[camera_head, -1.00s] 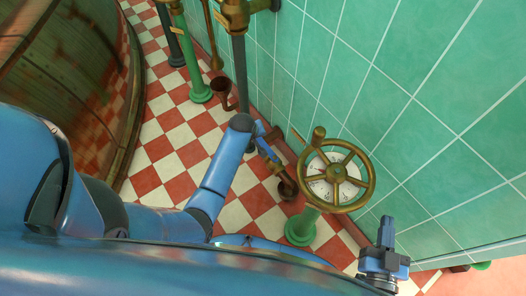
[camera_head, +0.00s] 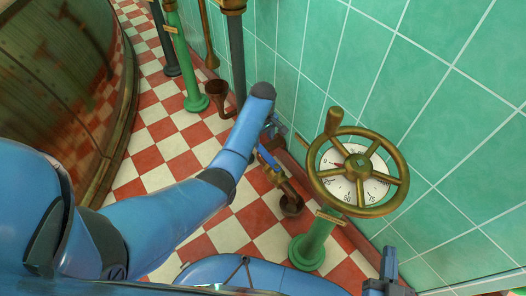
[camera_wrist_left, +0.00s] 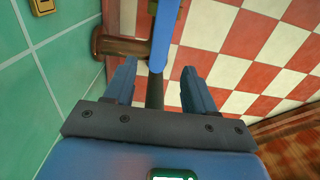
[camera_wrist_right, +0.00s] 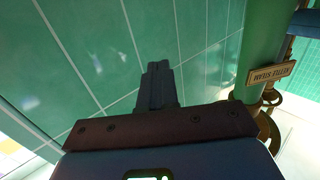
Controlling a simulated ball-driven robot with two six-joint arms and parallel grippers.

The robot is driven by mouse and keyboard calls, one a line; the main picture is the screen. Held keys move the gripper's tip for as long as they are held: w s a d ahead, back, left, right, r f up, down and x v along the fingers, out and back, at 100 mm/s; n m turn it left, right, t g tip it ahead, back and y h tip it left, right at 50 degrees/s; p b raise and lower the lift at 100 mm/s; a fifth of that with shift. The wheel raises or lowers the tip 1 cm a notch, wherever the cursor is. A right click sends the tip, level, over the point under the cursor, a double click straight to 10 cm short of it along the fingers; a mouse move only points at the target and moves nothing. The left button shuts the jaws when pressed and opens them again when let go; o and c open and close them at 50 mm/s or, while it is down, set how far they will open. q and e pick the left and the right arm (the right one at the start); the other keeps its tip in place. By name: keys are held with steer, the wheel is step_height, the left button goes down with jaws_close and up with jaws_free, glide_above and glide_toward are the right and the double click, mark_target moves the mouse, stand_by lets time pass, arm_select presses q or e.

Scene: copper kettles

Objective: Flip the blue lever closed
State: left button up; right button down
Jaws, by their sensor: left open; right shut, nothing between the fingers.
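The blue lever (camera_head: 268,160) is on a brass fitting low by the tiled wall, partly hidden by my left gripper. In the left wrist view, a flat blue bar (camera_wrist_left: 165,38), the lever, runs down between the fingers' line. My left gripper (camera_wrist_left: 160,88) is open around the lever's lower end, with a gap on both sides; contact is not clear. In the head view my left gripper (camera_head: 273,132) is mostly hidden by its arm. My right gripper (camera_wrist_right: 157,85) is shut and empty near the wall; it also shows at the lower right of the head view (camera_head: 389,264).
A brass handwheel with a dial (camera_head: 358,170) stands on a green post (camera_head: 312,245) right of the lever. A copper funnel (camera_head: 218,97) and pipes stand behind. A large copper kettle (camera_head: 60,80) is at left. The green tiled wall (camera_head: 440,130) bounds the right.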

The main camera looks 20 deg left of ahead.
mark_target(263, 151)
arm_select(q)
step_height(263, 151, down, 5)
steer(key=shift+r+b, duration=0.2)
steer(key=shift+b, duration=1)
steer(key=shift+f+b, duration=0.65)
steer(key=shift+f, duration=0.35)
arm_select(e)
steer(key=shift+w+f+t, duration=0.15)
steer(key=shift+f, duration=0.45)
steer(key=shift+w+f+t, duration=0.15)
steer(key=shift+f, duration=0.45)
arm_select(q)
steer(key=shift+c, duration=0.3)
jaws_close()
